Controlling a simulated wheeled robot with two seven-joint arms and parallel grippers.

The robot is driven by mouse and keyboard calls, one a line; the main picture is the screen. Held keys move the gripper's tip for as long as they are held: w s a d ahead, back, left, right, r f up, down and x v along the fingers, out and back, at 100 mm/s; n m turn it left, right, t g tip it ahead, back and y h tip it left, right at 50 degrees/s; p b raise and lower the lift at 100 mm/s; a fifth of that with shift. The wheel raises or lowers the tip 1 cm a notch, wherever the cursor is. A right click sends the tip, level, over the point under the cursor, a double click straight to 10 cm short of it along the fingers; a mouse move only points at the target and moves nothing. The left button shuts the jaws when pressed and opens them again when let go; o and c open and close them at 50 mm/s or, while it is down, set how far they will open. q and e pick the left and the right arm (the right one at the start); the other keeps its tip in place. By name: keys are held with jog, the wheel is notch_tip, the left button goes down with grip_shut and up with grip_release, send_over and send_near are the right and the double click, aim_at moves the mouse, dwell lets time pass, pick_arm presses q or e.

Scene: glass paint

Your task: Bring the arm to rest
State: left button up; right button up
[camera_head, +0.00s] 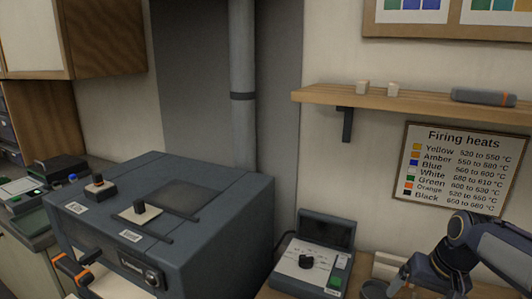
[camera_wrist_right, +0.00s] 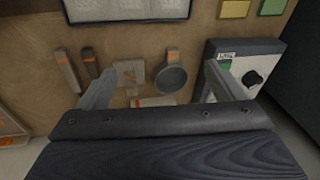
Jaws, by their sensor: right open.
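My right arm (camera_head: 460,250) comes in at the lower right of the head view, beside the control box (camera_head: 315,262); its fingers are hard to make out there. In the right wrist view my right gripper (camera_wrist_right: 161,72) is open, its two fingers wide apart over a wooden bench (camera_wrist_right: 200,38). Nothing shows held between the fingers. My left gripper is not in view.
The control box with a black knob also shows by the right finger in the wrist view (camera_wrist_right: 245,70). Two slim tools (camera_wrist_right: 67,70) lie left. A grey kiln (camera_head: 200,225) fills the head view's centre left. A shelf (camera_head: 420,97) and firing chart (camera_head: 463,165) are on the wall.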

jog(key=s+a+f+n+t+y, duration=0.1)
jog(key=s+a, duration=0.6)
jog(key=s, duration=0.2)
jog(key=s+a+f+n+t+y, duration=0.1)
jog(key=s+a+t, duration=0.1)
jog(key=s+a, duration=0.5)
jog(key=s, duration=0.2)
jog(key=shift+s+a+n, duration=0.2)
jog(key=shift+s+n, duration=0.2)
